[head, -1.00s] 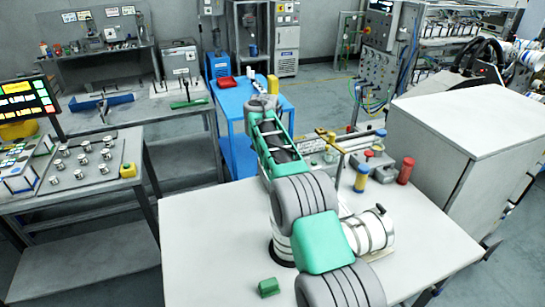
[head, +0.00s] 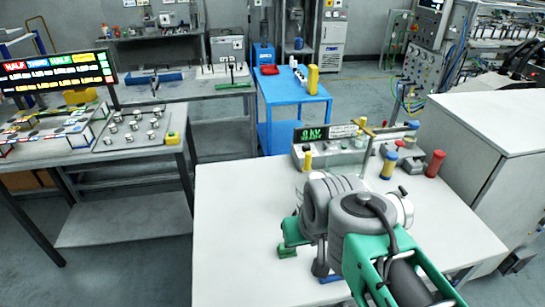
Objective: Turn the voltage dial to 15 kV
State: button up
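A low grey bench unit (head: 305,160) stands at the back of the white table. Its dark display (head: 312,134) shows "0 kV" in green, with a smaller line under it that I cannot read. Small knobs and coloured parts sit on top of the unit, but I cannot tell which one is the voltage dial. My grey and green arm reaches over the table in front of the unit and covers part of the view. My gripper cannot be made out; it is hidden behind or below my arm links.
The white table (head: 230,215) is clear on its left side. A yellow and blue cylinder (head: 389,165) and a red cylinder (head: 435,163) stand right of the unit. A white cabinet (head: 490,120) stands at the right.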

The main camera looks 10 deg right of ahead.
aim_at(305, 146)
jog(key=u, duration=0.8)
jog(key=k, duration=1.1)
jog(key=u, duration=1.05)
jog(key=i, duration=2.85)
jog(key=z, duration=1)
jog(key=i, duration=0.75)
jog(key=z, duration=1.35)
jog(key=i, duration=0.6)
jog(key=z, duration=0.4)
